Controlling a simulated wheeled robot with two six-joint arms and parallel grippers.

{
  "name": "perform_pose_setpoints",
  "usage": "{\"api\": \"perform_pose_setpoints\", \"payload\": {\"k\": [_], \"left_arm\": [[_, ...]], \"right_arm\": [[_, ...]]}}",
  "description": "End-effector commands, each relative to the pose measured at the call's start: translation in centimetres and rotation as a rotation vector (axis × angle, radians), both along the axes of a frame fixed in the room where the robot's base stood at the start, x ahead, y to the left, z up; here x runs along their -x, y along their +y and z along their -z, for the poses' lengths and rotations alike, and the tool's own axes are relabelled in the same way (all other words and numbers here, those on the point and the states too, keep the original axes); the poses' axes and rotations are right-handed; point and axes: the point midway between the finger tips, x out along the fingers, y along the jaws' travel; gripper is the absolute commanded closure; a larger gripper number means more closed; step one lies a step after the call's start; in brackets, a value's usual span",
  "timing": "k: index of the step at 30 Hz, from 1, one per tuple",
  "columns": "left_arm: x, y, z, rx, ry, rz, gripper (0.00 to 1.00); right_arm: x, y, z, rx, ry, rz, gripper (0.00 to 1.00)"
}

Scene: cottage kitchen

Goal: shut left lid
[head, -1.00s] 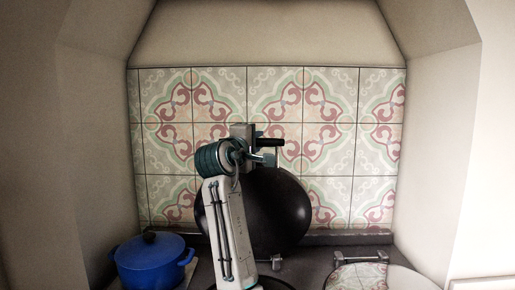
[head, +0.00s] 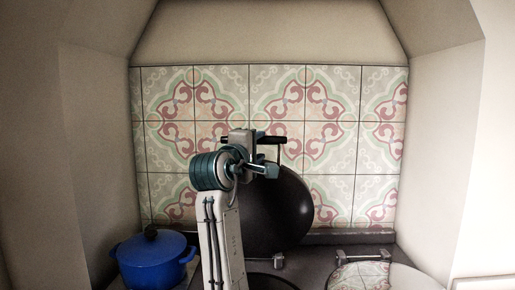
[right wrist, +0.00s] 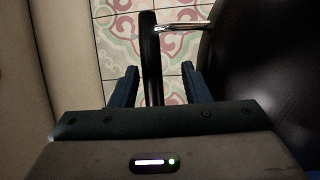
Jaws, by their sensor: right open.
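The left lid (head: 287,208) is a large black round lid standing raised against the tiled wall; my right arm covers its left part. Its dark bar handle (head: 273,140) sticks out near the top on a metal bracket. My right gripper (head: 262,154) is at the handle, in front of the lid's upper edge. In the right wrist view, the open fingers (right wrist: 160,76) stand on either side of the handle (right wrist: 150,45), with gaps visible. The lid (right wrist: 270,60) fills the right of that view. My left gripper is not in view.
A blue pot (head: 152,265) with a dark knob stands at the left. A shiny round lid (head: 375,278) lies flat at the right, reflecting the tiles. Pale alcove walls (head: 95,165) close in on both sides, with a tiled wall (head: 335,150) behind.

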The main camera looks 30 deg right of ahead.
Motion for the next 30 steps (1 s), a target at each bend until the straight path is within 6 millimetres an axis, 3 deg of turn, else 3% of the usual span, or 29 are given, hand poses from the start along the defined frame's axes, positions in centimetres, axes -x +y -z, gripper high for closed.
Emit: {"api": "perform_pose_setpoints", "payload": {"k": [4,9,18,30], "left_arm": [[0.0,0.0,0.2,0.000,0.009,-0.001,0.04],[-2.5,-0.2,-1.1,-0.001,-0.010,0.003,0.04],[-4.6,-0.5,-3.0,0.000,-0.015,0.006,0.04],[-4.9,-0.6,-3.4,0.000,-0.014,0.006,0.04]], "right_arm": [[0.4,0.7,0.2,-0.001,-0.002,-0.002,0.58],[1.9,2.8,0.5,-0.003,-0.001,-0.005,0.58],[4.0,5.7,0.6,-0.001,-0.002,-0.003,0.58],[4.4,6.2,0.5,0.001,0.001,0.000,0.58]]}}
